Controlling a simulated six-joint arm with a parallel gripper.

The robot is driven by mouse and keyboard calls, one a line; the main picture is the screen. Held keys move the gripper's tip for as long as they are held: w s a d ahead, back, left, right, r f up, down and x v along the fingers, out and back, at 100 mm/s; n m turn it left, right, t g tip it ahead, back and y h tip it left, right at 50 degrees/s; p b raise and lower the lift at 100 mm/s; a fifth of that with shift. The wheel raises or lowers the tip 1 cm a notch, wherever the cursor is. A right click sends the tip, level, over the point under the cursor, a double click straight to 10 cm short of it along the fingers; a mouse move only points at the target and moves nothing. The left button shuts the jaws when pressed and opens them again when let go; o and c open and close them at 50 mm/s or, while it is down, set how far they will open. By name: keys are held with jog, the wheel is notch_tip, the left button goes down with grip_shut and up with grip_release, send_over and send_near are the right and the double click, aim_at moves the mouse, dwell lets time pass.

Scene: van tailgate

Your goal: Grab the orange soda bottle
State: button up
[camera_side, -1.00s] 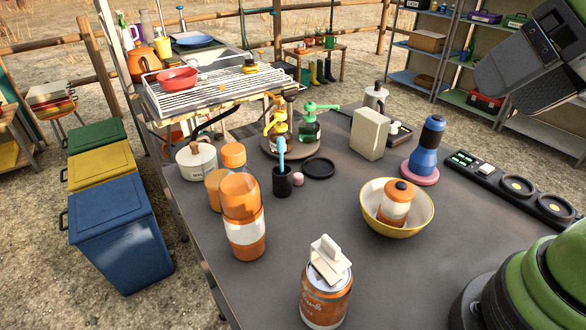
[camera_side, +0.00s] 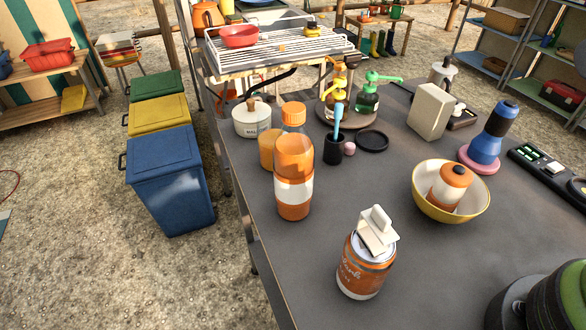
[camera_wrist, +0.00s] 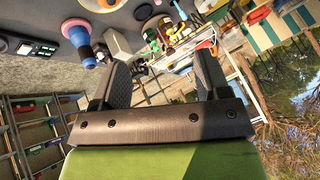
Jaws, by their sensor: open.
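The orange soda bottle (camera_side: 294,165) stands upright on the dark table, left of its middle in the side view. It has an orange cap and a white band around its lower half. I cannot pick it out for sure in the wrist view. My gripper (camera_wrist: 162,78) shows in the wrist view with its two dark fingers spread apart and nothing between them. The gripper is out of the side view, so its distance from the bottle cannot be told there.
An orange jar (camera_side: 268,150) stands close behind the bottle, beside a white pot (camera_side: 252,120). In front are an orange can (camera_side: 364,270) with a white piece on top and a yellow bowl (camera_side: 473,205) holding an orange-and-white container (camera_side: 450,186). A dark cup (camera_side: 334,150) stands behind right.

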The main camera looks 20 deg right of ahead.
jog(key=shift+c, duration=0.4)
jog(key=w+n+t+h, duration=0.1)
jog(key=w+n, duration=0.1)
jog(key=w, duration=0.5)
jog(key=n+t+y, duration=0.1)
jog(key=n+y, duration=0.7)
jog(key=n, duration=0.3)
send_over(294, 166)
jog(key=w, duration=0.4)
notch_tip(294, 166, down, 14)
jog(key=shift+f, duration=0.1)
jog(key=shift+c, duration=0.2)
